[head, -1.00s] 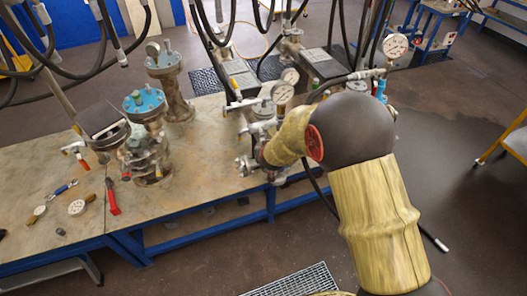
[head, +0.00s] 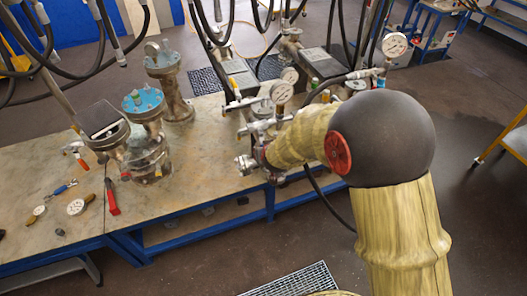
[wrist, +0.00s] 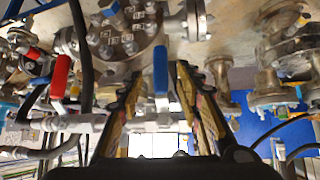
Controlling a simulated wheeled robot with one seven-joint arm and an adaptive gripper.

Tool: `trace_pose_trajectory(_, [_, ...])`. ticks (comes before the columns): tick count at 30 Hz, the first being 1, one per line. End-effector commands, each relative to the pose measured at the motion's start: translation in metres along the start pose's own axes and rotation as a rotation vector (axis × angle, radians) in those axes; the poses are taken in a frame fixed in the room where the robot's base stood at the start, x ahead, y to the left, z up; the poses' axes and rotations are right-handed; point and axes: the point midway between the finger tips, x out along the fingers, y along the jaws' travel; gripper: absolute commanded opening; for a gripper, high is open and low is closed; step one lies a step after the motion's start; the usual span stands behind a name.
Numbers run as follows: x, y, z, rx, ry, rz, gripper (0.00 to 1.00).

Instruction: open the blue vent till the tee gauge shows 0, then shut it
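In the wrist view a blue lever handle (wrist: 160,70) stands upright on a pale metal valve. My gripper (wrist: 159,78) is open, with one dark finger on each side of this lever and visible gaps between. I cannot tell how deep the lever sits between the fingers. In the head view my arm hides the gripper and this valve. A round white gauge (head: 281,92) stands on the pipework beside the arm, and another (head: 396,45) stands on a fitting farther right. I cannot tell which is the tee gauge. Their needles are too small to read.
A red lever (wrist: 62,75) is left of my gripper in the wrist view, with black hoses nearby. Flanged vessels (head: 150,135) stand on the bench (head: 60,220), with loose gauges and a red-handled tool (head: 112,197). Hoses hang overhead. The floor in front is mostly clear.

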Motion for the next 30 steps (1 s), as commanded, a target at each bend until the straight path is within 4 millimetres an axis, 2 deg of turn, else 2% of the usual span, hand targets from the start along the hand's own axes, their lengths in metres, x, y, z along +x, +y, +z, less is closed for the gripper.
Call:
trace_pose_trajectory(1, [-0.012, 0.0, -0.001, 0.002, 0.001, 0.0, 0.36])
trace_pose_trajectory(6, [-0.041, 0.0, 0.0, 0.002, 0.001, 0.0, 0.36])
trace_pose_trajectory(12, [-0.059, 0.0, 0.001, 0.0, -0.001, 0.0, 0.36])
trace_pose_trajectory(30, [-0.062, 0.0, 0.001, 0.007, -0.002, 0.0, 0.36])
